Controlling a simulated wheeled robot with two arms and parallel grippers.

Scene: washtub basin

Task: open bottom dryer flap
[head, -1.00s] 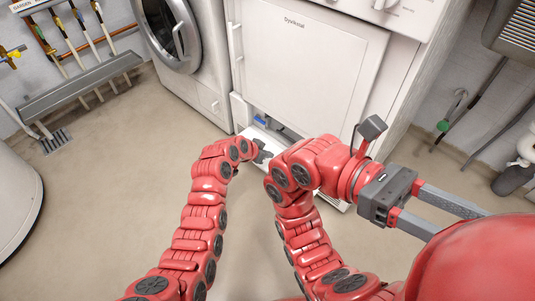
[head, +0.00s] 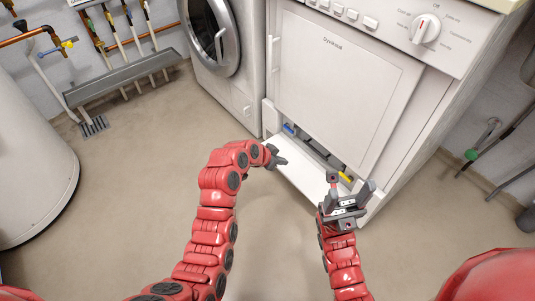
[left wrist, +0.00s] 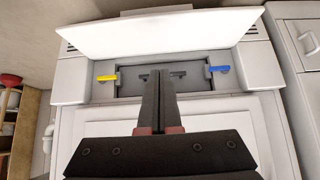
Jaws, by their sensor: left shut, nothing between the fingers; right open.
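The bottom dryer flap (head: 299,168) is a white panel tilted down and outward at the foot of the white dryer (head: 345,85). Its left wrist view (left wrist: 160,32) shows it as a wide panel across the top. The opening behind it shows a yellow lever (left wrist: 107,78), a blue lever (left wrist: 219,69) and a grey inner cover (left wrist: 190,78). My left gripper (head: 280,160) is shut and empty at the flap's left part; contact cannot be told. Its closed fingers (left wrist: 158,88) point at the opening. My right gripper (head: 350,195) is open and empty near the flap's right end.
A front-loading washer (head: 222,65) stands left of the dryer. A white cylindrical tank (head: 30,150) is at the far left. Hoses and a pipe (head: 495,145) run along the right wall. The floor in front is clear.

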